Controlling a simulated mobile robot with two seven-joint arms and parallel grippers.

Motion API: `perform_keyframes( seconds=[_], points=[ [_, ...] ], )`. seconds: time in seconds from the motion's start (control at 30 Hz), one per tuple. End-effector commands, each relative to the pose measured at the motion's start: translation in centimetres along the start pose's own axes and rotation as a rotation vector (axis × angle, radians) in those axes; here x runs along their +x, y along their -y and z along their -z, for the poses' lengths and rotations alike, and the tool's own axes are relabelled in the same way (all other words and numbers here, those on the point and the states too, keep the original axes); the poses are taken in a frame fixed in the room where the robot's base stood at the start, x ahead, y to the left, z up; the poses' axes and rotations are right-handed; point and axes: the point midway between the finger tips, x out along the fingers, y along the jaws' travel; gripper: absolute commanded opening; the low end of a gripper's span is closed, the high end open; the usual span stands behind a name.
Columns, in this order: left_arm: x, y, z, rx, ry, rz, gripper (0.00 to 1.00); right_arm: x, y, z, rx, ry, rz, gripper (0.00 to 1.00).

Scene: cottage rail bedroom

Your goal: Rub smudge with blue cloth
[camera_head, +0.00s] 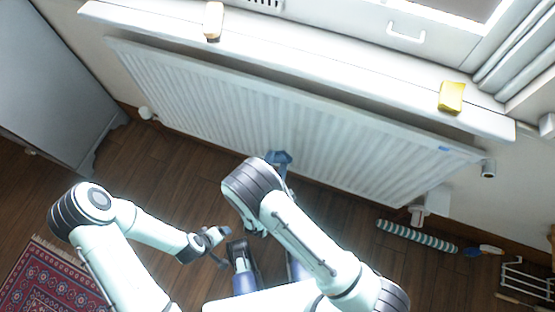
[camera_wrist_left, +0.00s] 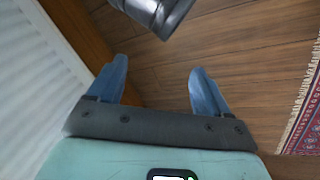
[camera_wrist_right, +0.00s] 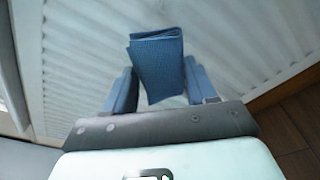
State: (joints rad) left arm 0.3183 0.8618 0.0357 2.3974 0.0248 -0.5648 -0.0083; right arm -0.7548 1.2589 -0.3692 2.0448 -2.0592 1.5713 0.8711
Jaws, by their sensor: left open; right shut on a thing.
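The blue cloth (camera_wrist_right: 157,62) is a folded, textured pad between the fingers of my right gripper (camera_wrist_right: 160,88), which is shut on it. In the head view the cloth (camera_head: 279,157) shows beyond my right arm, in front of the lower middle of the white radiator (camera_head: 250,105). I cannot tell whether it touches the radiator. My left gripper (camera_wrist_left: 157,90) is open and empty, low over the wooden floor, left of the right one in the head view (camera_head: 216,238). I cannot make out a smudge for sure; a small blue mark (camera_head: 443,148) shows at the radiator's upper right.
A white windowsill (camera_head: 330,70) runs above the radiator, bearing a pale block (camera_head: 213,21) and a yellow sponge (camera_head: 452,97). A striped roll (camera_head: 417,236), a brush-like thing (camera_head: 488,249) and a wire rack (camera_head: 527,281) lie at right. A grey cabinet (camera_head: 55,80) and red rug (camera_head: 45,280) are left.

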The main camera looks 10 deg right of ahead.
Motion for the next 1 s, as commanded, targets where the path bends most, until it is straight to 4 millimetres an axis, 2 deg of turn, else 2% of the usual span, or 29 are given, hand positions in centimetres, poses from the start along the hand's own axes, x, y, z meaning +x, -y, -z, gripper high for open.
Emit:
perform_keyframes(
  seconds=[0.37, 0.7, 0.73, 1.0],
  points=[
    [0.0, 0.0, -0.4, 0.001, 0.012, 0.000, 0.79, 0.0, 0.0, 0.0, 0.001, 0.000, 0.000, 0.32],
    [-0.2, -0.2, -4.1, 0.007, 0.119, -0.003, 0.79, 0.0, 0.0, 0.0, 0.001, 0.000, 0.000, 0.32],
    [-0.2, -0.2, -4.4, 0.007, 0.129, -0.003, 0.79, 0.2, 0.0, -0.1, 0.001, 0.001, 0.000, 0.32],
    [0.5, 0.1, -3.3, 0.005, 0.097, -0.001, 0.79, 3.6, 0.0, -0.5, 0.002, 0.003, 0.000, 0.32]
  ],
)
